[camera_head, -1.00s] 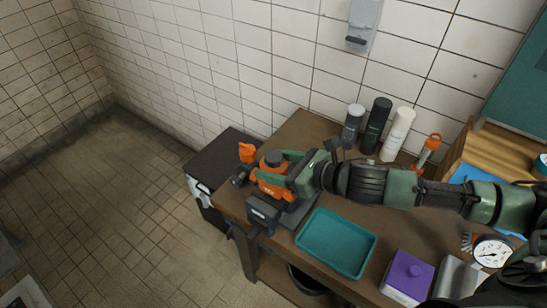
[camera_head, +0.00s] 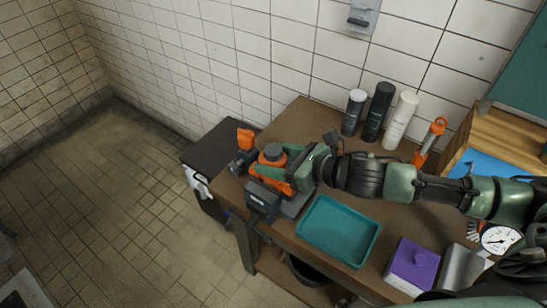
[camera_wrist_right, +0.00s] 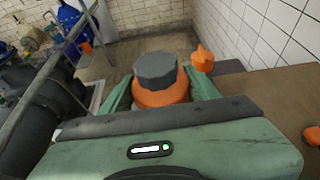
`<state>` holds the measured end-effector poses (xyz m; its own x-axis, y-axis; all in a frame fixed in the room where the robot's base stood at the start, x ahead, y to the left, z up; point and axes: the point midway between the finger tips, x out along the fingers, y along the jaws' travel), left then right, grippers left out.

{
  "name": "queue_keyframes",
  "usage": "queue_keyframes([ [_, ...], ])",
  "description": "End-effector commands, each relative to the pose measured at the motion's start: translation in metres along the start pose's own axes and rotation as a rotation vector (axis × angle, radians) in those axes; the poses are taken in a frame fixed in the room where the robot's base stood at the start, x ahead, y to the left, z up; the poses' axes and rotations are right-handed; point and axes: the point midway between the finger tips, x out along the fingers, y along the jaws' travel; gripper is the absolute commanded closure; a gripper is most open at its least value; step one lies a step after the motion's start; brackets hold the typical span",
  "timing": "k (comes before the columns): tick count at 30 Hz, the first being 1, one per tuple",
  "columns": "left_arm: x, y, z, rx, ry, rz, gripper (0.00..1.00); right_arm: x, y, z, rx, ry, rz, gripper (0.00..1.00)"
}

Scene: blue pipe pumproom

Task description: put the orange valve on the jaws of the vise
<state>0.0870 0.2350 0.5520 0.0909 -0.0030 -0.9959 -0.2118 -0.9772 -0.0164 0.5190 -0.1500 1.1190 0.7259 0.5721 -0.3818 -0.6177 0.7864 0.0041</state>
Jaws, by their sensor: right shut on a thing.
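The orange valve (camera_head: 268,159), with a dark grey cap on top, is upright between the green fingers of my right gripper (camera_head: 266,170). In the right wrist view the valve (camera_wrist_right: 160,98) fills the space between the two fingers of the gripper (camera_wrist_right: 160,88). The vise (camera_head: 263,199) is a dark grey-blue block at the left end of the workbench. The valve is over the vise; its underside and most of the jaws are hidden, so I cannot tell whether they touch. My left gripper is not in view.
A teal tray (camera_head: 338,231) lies right of the vise. Several bottles (camera_head: 377,112) stand along the wall. A purple box (camera_head: 412,267) and a gauge (camera_head: 497,238) are at the right. Another orange object (camera_head: 246,138) stands beyond the bench's left end, by a dark cabinet (camera_head: 220,146).

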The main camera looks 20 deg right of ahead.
Motion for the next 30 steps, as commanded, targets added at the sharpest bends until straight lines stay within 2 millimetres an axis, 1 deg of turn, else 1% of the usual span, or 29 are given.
queue_keyframes([
  [17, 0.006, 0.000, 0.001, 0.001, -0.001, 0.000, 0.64, 0.004, 0.000, -0.009, -0.001, -0.004, 0.001, 1.00],
  [18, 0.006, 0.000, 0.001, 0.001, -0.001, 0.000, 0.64, 0.004, 0.000, -0.008, -0.001, -0.004, 0.001, 0.34],
  [20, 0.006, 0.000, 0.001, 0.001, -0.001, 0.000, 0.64, 0.004, 0.000, -0.008, -0.001, -0.004, 0.001, 0.17],
  [21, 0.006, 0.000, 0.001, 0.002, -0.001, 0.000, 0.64, 0.004, 0.000, -0.008, -0.001, -0.003, 0.001, 0.14],
  [30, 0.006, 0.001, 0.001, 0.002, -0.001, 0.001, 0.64, 0.004, 0.000, -0.012, 0.001, 0.003, -0.001, 0.14],
])
